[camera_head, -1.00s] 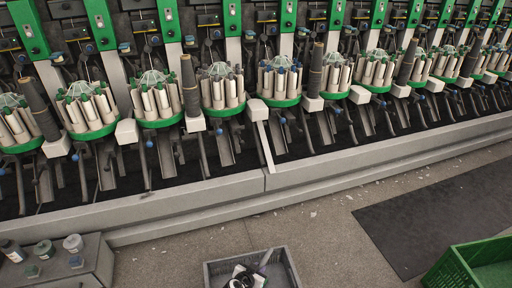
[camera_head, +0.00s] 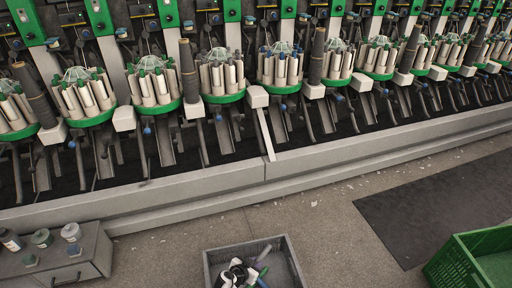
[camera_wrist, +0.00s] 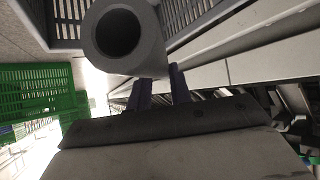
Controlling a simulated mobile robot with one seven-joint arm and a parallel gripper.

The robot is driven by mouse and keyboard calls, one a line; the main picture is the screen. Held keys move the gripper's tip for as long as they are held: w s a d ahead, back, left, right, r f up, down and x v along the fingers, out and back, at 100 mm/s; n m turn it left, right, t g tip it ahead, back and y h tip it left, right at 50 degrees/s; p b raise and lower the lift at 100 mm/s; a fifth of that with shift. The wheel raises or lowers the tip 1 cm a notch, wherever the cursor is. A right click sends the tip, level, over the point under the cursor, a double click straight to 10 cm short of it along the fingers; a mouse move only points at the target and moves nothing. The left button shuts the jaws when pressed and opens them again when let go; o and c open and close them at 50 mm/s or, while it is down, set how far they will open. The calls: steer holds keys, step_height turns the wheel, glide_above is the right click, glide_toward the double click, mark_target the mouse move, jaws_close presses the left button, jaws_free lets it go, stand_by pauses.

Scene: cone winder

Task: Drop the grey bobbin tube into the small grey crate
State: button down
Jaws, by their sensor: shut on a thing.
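The grey bobbin tube (camera_wrist: 150,55) is held at my gripper's fingertips (camera_wrist: 159,82) in the wrist view, its round open end facing the camera. My gripper's dark fingers are shut on its side. The small grey crate (camera_head: 289,259) is at the bottom middle of the head view, cut off by the lower edge. Small white, black, green and grey things show inside it; I cannot tell whether any is my gripper or the held tube. Grey slatted walls (camera_wrist: 65,20) show behind the tube in the wrist view, with clearance hard to judge.
A green crate (camera_head: 452,262) stands at the lower right, and also shows in the wrist view (camera_wrist: 35,80). A grey box (camera_head: 85,262) with several small pots is at the lower left. The winder's grey ledge (camera_head: 200,187) crosses the scene. A dark mat (camera_head: 430,205) lies on the floor.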

steer(key=c, duration=1.2)
jaws_free()
steer(key=shift+s+a+r+p, duration=0.2)
steer(key=shift+s+r+p, duration=0.15)
steer(key=shift+p, duration=0.1)
steer(key=p+v, duration=0.6)
steer(key=v, duration=0.6)
steer(key=shift+s+a+r, duration=0.2)
steer(key=shift+a, duration=0.05)
